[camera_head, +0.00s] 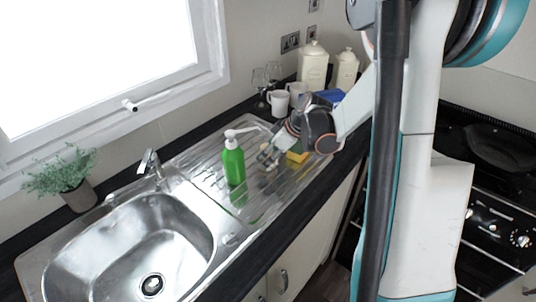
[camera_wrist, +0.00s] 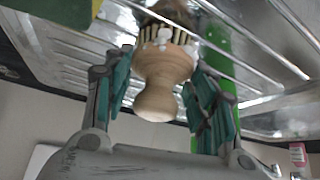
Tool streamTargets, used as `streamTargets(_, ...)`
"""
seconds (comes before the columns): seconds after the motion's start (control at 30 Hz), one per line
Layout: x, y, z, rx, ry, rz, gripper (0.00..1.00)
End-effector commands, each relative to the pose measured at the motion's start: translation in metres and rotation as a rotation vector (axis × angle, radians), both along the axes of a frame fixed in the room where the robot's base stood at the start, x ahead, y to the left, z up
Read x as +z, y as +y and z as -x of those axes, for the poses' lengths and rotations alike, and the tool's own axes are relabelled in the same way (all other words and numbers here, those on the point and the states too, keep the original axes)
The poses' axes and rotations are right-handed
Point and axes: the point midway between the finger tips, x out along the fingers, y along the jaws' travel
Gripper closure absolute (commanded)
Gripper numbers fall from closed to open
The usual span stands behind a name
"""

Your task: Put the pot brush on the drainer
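The pot brush (camera_wrist: 163,80) has a pale wooden knob and short bristles. In the wrist view it stands between the two fingers of my gripper (camera_wrist: 165,85), knob towards the camera and bristles towards the ridged metal. The fingers lean in against both sides of it. In the head view my gripper (camera_head: 268,157) is low over the ridged drainer (camera_head: 205,173), right of the green bottle; the brush is small and partly hidden there. I cannot tell whether the bristles touch the drainer.
A green pump bottle (camera_head: 234,163) stands on the drainer close to my gripper. A yellow sponge (camera_head: 297,156) is just right of it. White mugs (camera_head: 279,103), glasses and cream canisters (camera_head: 313,66) stand behind. The sink bowl (camera_head: 130,248) is empty.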

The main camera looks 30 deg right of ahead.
Motion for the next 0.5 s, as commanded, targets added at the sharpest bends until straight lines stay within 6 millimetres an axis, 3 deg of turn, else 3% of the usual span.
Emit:
streamTargets(0.03,-0.0006,0.0,0.0,0.0,0.0,0.0,0.39)
streamTargets(0.1,-0.0004,0.0,0.0,0.0,0.0,0.0,0.28)
streamTargets(0.5,0.0023,0.0,0.0001,0.0,0.0,0.0,0.28)
